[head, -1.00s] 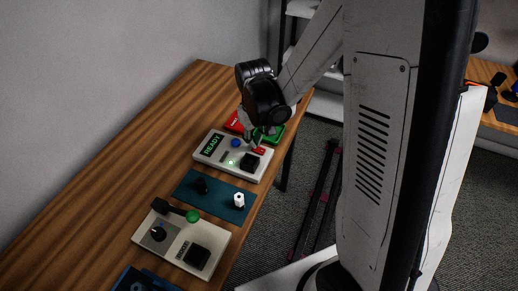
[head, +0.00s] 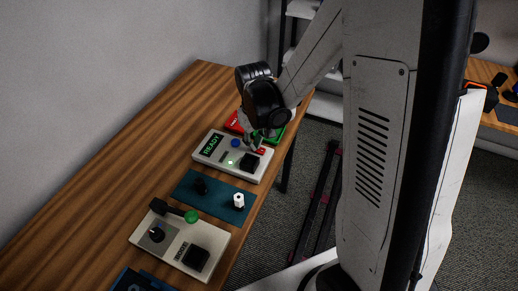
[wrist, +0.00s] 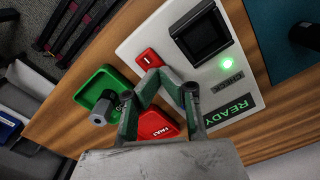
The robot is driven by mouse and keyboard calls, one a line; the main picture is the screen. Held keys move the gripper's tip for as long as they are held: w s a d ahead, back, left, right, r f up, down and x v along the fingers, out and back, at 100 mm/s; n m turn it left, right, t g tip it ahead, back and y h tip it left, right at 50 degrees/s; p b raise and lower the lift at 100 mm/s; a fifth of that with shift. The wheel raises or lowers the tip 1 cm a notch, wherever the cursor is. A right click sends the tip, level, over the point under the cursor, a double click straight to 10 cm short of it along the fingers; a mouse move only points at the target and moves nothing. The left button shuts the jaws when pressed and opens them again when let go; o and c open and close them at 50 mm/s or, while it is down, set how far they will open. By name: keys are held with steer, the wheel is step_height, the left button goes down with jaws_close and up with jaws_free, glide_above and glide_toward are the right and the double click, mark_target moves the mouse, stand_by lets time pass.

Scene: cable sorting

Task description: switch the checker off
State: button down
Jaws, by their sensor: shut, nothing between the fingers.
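The checker (head: 216,159) is a pale box on the wooden table, with a green READY display (wrist: 233,109), a lit green lamp (wrist: 226,63), a black socket (wrist: 201,36) and a blue button (head: 235,143). Its small red switch (wrist: 148,59) shows in the wrist view at the box's edge. My gripper (wrist: 160,75) is shut and empty, pointing down over the checker. Its fingertips are right beside the red switch in the picture; I cannot tell whether they touch it.
A red FAULT tray (wrist: 158,126) and a green tray (wrist: 92,88) holding a grey connector (wrist: 99,113) lie close to the checker. A teal mat (head: 218,204) with small connectors and another pale device (head: 180,243) with a green knob lie nearer. The table's left side is clear.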

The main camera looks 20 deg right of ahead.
steer(key=shift+r+p, duration=1.95)
steer(key=shift+r, duration=1.5)
steer(key=shift+s+r, duration=0.1)
steer(key=shift+r, duration=0.25)
steer(key=s+r+m+t+b, duration=0.3)
steer(key=s+r+t+b, duration=0.2)
steer(key=s+r, duration=0.7)
steer(key=shift+s+t, duration=1.1)
steer(key=shift+s, duration=0.15)
steer(key=shift+r, duration=0.1)
